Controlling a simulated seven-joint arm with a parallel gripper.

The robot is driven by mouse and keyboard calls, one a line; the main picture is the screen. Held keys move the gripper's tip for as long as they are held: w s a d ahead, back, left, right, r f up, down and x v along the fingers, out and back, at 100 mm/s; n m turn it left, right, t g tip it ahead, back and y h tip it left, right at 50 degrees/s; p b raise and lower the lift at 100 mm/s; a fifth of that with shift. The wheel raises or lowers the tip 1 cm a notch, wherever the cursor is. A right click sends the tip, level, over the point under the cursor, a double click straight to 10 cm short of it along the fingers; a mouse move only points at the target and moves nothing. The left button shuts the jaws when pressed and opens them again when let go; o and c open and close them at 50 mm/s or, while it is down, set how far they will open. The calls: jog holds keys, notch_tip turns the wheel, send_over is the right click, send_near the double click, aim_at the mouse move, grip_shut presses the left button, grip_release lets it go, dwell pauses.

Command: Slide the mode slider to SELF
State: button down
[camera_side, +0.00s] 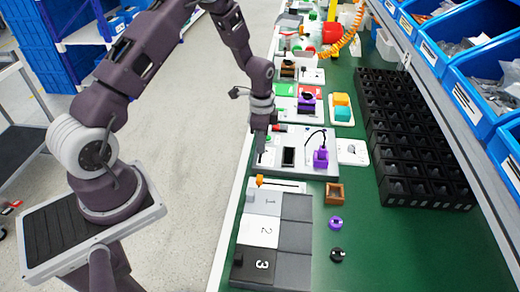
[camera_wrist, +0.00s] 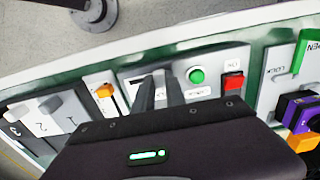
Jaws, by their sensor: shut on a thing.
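My gripper (camera_side: 259,158) points down at the left edge of a light panel (camera_side: 302,166). In the wrist view, its two dark fingers (camera_wrist: 160,92) reach onto the same panel (camera_wrist: 182,58), left of a green button (camera_wrist: 196,76) and a red switch (camera_wrist: 233,82). The fingers are close together, shut on what appears to be the mode slider's knob. The knob is hidden between the fingertips, and the slider's position and the SELF label cannot be read.
A separate plate with an orange knob (camera_side: 259,180) lies nearer than the panel; the knob also shows in the wrist view (camera_wrist: 104,90). A purple plug (camera_side: 321,157) with a black cable stands right on the panel. Black bins (camera_side: 412,140) fill the right side.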

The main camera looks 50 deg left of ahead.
jog(key=shift+w+a, duration=0.15)
jog(key=shift+w, duration=0.1)
jog(key=c, duration=1.4)
grip_release()
jog(key=shift+o, duration=0.2)
notch_tip(320, 180, up, 7)
jog(key=shift+r, duration=0.1)
